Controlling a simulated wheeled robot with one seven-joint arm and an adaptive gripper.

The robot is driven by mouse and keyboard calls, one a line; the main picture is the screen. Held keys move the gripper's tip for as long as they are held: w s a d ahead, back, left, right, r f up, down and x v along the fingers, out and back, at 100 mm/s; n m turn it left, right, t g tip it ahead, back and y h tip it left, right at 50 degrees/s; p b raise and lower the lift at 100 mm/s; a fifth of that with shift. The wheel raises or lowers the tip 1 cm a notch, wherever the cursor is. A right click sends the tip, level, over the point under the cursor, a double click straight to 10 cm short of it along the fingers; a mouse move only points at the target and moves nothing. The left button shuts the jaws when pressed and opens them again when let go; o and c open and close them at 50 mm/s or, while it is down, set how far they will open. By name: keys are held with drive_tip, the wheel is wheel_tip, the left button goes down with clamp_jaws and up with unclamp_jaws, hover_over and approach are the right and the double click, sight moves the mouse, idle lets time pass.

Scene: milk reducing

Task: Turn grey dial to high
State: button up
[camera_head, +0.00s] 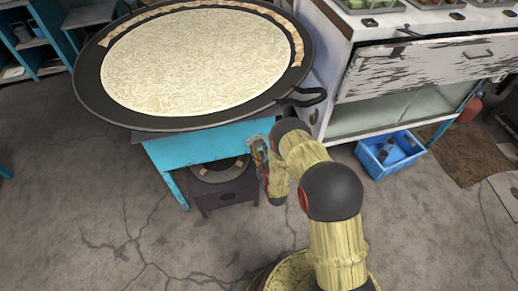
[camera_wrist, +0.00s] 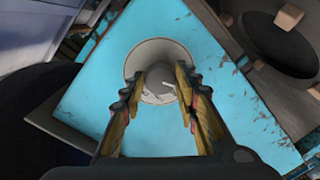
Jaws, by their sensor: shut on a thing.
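The round grey dial (camera_wrist: 158,52) sits on the blue front panel (camera_wrist: 100,85) of the stand in the wrist view. My gripper (camera_wrist: 160,82) reaches toward the panel, with one finger on each side of the dial's lower part, and is shut on it. A small pale marking shows on the dial between the fingers; I cannot read its setting. In the head view, my gripper (camera_head: 259,153) is at the right end of the blue stand (camera_head: 205,145), under the pan. The dial is hidden there behind my gripper and arm.
A large black pan (camera_head: 120,112) of pale milk (camera_head: 195,60) overhangs the stand, its handle (camera_head: 306,97) close above my arm. A dark burner (camera_head: 222,190) stands below. A white cabinet (camera_head: 425,70) and blue crate (camera_head: 390,150) are at right.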

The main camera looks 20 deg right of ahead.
drive_tip(key=shift+n, duration=0.5)
idle(0.3)
drive_tip(key=o, duration=1.1)
drive_tip(key=shift+o, duration=0.3)
drive_tip(key=shift+s, duration=0.1)
drive_tip(key=s, duration=1.1)
drive_tip(key=shift+s+r, duration=0.4)
drive_tip(key=shift+r, duration=0.05)
